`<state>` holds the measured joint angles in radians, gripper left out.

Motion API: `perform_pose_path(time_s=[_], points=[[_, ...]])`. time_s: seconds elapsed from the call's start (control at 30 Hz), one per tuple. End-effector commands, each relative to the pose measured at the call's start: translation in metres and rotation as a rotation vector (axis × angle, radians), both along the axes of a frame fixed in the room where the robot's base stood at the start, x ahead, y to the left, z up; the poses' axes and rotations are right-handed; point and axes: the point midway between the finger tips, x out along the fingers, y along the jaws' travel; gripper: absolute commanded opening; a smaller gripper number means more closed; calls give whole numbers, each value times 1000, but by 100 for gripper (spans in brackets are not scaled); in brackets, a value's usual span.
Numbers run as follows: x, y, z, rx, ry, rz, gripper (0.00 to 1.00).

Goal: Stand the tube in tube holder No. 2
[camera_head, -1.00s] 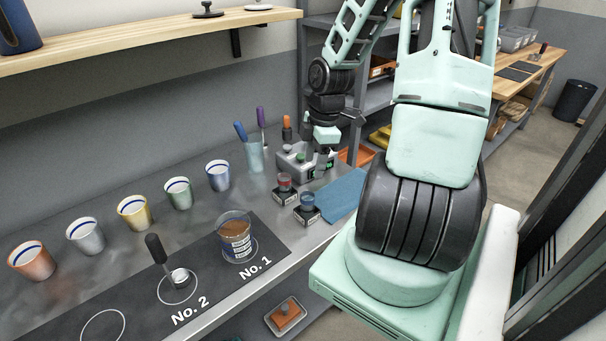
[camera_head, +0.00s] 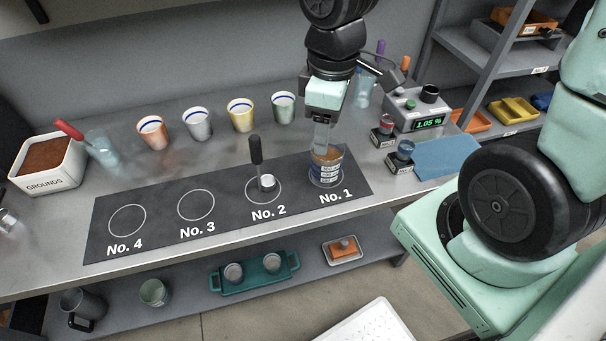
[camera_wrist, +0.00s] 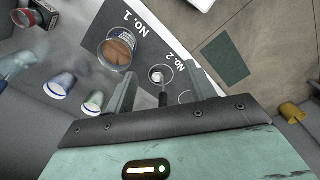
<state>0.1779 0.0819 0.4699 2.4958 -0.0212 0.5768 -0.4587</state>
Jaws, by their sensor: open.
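Two small black blocks stand right of the mat: one bears a red-topped piece (camera_head: 384,130), the other a blue-topped piece (camera_head: 402,154). I cannot tell whether these are the tube and its holder; their labels are too small to read. On ring No. 2 (camera_head: 263,198) of the mat, a small metal piece with a black handle (camera_head: 256,150) stands.
A grey meter (camera_head: 419,109) reading 1.05 % stands behind the blocks, beside a blue cloth (camera_head: 447,157). Several coloured cups (camera_head: 241,115) line the back. A grounds box (camera_head: 48,166) is at left. Rings No. 3 (camera_head: 196,205) and No. 4 (camera_head: 127,220) are empty.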

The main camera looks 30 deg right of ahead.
Motion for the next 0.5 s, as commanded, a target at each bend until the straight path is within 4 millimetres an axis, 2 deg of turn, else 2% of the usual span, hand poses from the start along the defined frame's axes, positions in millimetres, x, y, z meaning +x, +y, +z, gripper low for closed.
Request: perform_pose_path(time_s=[0.03,0.2,0.33,0.5], points=[[-12,21,6,-2,-6,5,55],[-54,69,20,8,-13,-41,55],[-81,90,28,20,-11,-71,55],[-97,101,32,28,-8,-91,55]])
